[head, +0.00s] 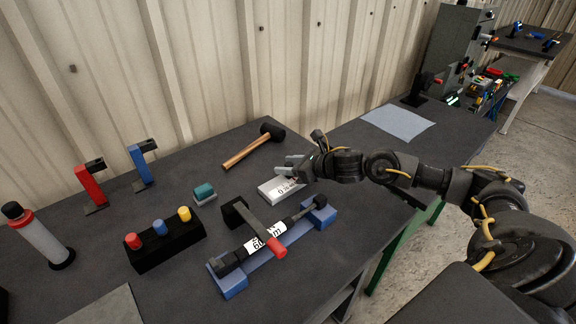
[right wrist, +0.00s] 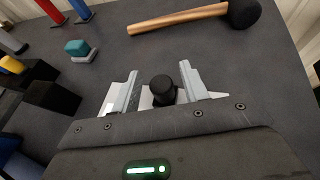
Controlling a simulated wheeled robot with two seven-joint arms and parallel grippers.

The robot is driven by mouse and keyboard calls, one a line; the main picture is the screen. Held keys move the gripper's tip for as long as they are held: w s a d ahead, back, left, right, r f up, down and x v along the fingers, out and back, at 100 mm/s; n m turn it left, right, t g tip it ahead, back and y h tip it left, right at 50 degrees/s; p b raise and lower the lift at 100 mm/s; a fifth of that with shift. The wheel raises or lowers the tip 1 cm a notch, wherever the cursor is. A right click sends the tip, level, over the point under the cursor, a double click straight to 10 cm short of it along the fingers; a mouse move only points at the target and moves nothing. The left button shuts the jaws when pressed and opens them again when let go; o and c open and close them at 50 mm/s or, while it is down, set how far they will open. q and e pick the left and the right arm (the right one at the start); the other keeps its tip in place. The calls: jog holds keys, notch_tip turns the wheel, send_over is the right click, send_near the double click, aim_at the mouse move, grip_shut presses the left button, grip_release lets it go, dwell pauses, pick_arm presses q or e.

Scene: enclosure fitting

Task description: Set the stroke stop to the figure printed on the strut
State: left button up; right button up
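The strut (head: 292,220), a dark rod with a white printed label (head: 264,242), lies in a blue cradle (head: 232,285). The label is tilted and small; its figure looks like 60, but I cannot read it surely. A white block with dark printed marks (head: 274,191), apparently the stroke stop, lies behind the strut. A black round knob (right wrist: 162,88) stands on it in the right wrist view. My right gripper (head: 291,168) is over the block's far side. Its fingers (right wrist: 160,84) are open on both sides of the knob, with gaps showing. My left gripper is out of view.
A mallet (head: 247,150) lies behind. A teal-topped block (head: 204,193), a black block with coloured knobs (head: 168,246), and red (head: 89,184) and blue (head: 140,163) stands are left. Bare bench lies between.

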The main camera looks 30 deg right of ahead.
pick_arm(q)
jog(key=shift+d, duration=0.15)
pick_arm(e)
jog(key=shift+d, duration=0.1)
jog(key=shift+s+d+r, duration=0.1)
jog(key=shift+s+d, duration=0.05)
jog(key=shift+s, duration=0.15)
jog(key=b+v, duration=0.2)
jog(key=v, duration=0.4)
jog(key=shift+s+d, duration=0.1)
jog(key=shift+s, duration=0.05)
jog(key=shift+b+v, duration=0.4)
jog(key=shift+v, duration=0.7)
jog(key=shift+s+r, duration=0.15)
jog(key=shift+s, duration=0.15)
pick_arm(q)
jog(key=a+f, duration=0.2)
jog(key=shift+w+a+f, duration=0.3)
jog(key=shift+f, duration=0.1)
pick_arm(e)
jog(key=shift+s+d+r, duration=0.15)
jog(key=shift+s+r, duration=0.1)
jog(key=shift+s, duration=0.1)
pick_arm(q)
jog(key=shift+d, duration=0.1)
